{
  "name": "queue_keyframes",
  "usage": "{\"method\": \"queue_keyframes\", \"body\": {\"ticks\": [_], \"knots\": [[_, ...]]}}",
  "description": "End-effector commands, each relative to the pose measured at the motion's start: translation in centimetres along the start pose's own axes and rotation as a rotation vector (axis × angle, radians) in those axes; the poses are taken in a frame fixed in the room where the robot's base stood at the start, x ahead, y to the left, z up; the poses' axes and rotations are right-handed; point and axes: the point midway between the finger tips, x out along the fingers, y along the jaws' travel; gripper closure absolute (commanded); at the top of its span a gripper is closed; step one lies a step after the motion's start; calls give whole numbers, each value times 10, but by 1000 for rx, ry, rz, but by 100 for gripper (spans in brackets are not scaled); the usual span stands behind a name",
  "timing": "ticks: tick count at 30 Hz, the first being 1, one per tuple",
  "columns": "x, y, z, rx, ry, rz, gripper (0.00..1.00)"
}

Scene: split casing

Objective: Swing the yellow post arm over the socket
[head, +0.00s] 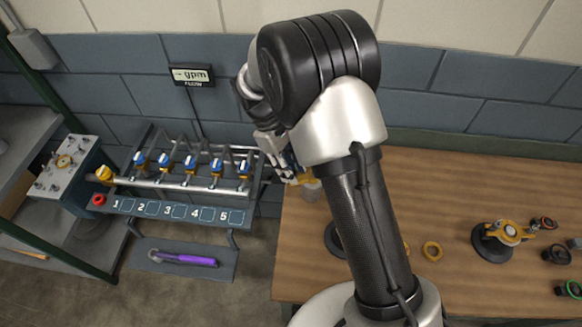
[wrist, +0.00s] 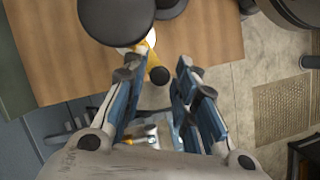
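In the wrist view, a yellow arm (wrist: 149,41) runs from beside a large black disc (wrist: 112,16) to a black round knob (wrist: 158,75). A white round piece (wrist: 126,36) shows partly under the disc; I cannot tell whether it is the socket. My gripper (wrist: 157,70) is open, with its blue-padded fingers on either side of the knob and gaps visible to both. In the head view my gripper (head: 281,160) is at the table's left edge, close to a small yellow part (head: 304,177); my arm hides much of this area.
Floor shows between rack and table.

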Motion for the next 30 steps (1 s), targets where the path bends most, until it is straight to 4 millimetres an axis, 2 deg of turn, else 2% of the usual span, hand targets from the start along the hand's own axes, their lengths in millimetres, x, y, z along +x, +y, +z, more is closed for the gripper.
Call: {"method": "queue_keyframes", "body": {"ticks": [11, 30], "knots": [[0, 0, 0, 0, 0, 0, 100], [1, 1, 4, -21, -1, 8, 100]]}}
